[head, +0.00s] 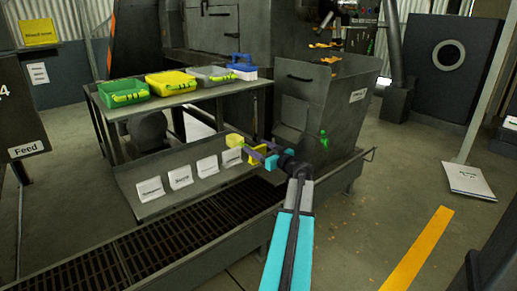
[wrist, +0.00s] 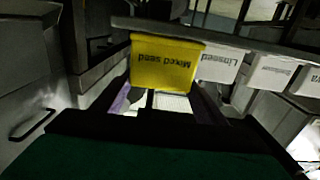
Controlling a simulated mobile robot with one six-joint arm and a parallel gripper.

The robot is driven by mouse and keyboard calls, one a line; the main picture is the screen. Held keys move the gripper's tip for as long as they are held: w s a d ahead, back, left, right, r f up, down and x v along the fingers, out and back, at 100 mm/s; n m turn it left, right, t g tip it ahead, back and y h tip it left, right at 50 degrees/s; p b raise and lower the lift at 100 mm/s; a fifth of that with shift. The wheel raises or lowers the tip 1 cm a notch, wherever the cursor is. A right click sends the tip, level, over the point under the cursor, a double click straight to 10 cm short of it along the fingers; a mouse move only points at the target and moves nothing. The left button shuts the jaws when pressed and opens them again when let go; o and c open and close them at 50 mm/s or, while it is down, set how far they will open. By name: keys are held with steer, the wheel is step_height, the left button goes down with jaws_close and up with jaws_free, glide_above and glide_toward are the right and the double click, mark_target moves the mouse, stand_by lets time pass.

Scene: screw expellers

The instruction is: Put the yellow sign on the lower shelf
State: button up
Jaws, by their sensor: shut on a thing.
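The yellow sign (wrist: 165,65), reading "Mixed seed" upside down in the wrist view, is held at my gripper. In the head view the sign (head: 258,156) shows small between the purple fingers of my gripper (head: 258,150). My gripper is shut on it, near the right end of the lower shelf (head: 135,179). The sign is close to the row's rightmost white sign (head: 231,157); I cannot tell whether it touches the shelf. The "Linseed" sign (wrist: 219,66) is beside it in the wrist view.
Several white signs, including one at left (head: 150,190), stand along the lower shelf. Green (head: 122,92), yellow (head: 170,82) and grey (head: 209,77) trays sit on the table above. A large grey bin (head: 345,105) stands just right of my gripper.

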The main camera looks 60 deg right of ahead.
steer(key=shift+f+b, duration=0.2)
steer(key=shift+b, duration=0.15)
steer(key=o, duration=1)
steer(key=shift+r+p, duration=0.3)
steer(key=shift+p, duration=0.15)
steer(key=p+v, duration=0.1)
steer(key=v, duration=1.1)
steer(key=shift+f, duration=0.1)
